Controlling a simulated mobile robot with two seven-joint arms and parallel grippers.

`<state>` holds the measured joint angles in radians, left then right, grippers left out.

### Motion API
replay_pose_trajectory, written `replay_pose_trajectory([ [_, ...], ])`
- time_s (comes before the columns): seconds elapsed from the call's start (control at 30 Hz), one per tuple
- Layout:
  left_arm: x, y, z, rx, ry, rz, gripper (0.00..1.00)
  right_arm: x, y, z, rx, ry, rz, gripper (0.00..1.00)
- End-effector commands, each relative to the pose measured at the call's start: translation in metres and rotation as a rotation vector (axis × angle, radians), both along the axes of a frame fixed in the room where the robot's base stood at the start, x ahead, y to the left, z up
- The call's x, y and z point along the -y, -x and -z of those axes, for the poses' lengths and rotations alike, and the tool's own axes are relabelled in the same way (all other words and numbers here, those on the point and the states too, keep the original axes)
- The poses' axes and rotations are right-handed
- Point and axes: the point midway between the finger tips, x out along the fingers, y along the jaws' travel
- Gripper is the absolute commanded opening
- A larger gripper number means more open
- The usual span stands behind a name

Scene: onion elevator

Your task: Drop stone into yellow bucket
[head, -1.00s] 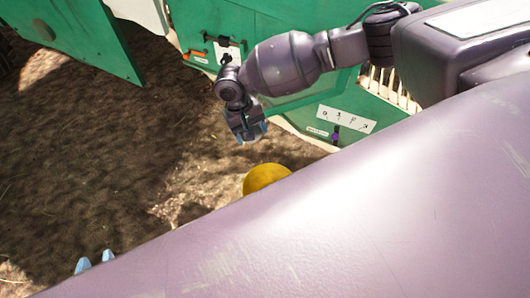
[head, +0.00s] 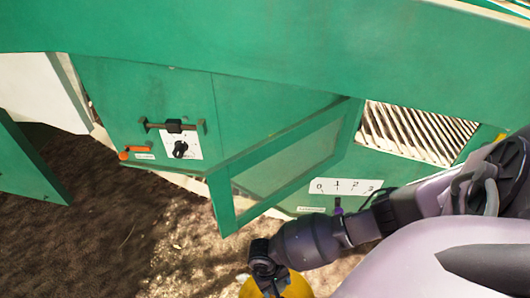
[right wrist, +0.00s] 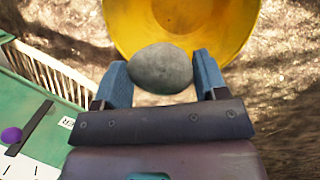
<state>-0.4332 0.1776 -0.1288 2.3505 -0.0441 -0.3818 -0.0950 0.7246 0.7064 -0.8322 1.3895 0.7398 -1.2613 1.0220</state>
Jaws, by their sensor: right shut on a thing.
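A grey, rounded stone (right wrist: 160,70) sits between the two blue fingers of my right gripper (right wrist: 159,66) in the right wrist view. The gripper is shut on it. The yellow bucket (right wrist: 235,25) shows beyond the stone in that view, its open inside facing the camera. The stone overlaps the bucket's near edge in the picture; the height between them is hard to tell. In the head view the yellow bucket (head: 293,287) is partly hidden behind my right arm's wrist at the bottom edge. The right fingers are hidden there. My left gripper is out of view.
A green machine (head: 270,30) fills the upper head view, with a slatted grate (head: 415,130), a numbered scale (head: 340,186) and a black knob (head: 180,149). An open green panel (head: 30,165) stands at the left. Bare brown ground (head: 110,235) lies at lower left.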

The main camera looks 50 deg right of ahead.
Motion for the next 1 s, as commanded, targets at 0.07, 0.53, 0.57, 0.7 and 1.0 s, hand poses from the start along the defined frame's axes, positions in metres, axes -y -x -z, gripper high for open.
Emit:
replay_pose_trajectory([
  [0.07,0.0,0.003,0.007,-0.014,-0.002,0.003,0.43,0.005,0.01,0.014,-0.005,-0.001,0.011,0.32],
  [0.53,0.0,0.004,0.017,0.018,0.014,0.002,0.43,0.011,0.018,0.05,-0.005,-0.001,0.017,0.32],
  [0.57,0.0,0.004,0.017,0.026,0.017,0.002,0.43,0.011,0.018,0.054,-0.005,-0.001,0.017,0.32],
  [0.7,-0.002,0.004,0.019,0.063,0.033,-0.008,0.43,0.011,0.018,0.068,-0.007,-0.001,0.018,0.32],
  [1.0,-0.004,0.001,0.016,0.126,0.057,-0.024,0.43,0.011,0.014,0.081,0.003,-0.001,0.018,0.32],
])
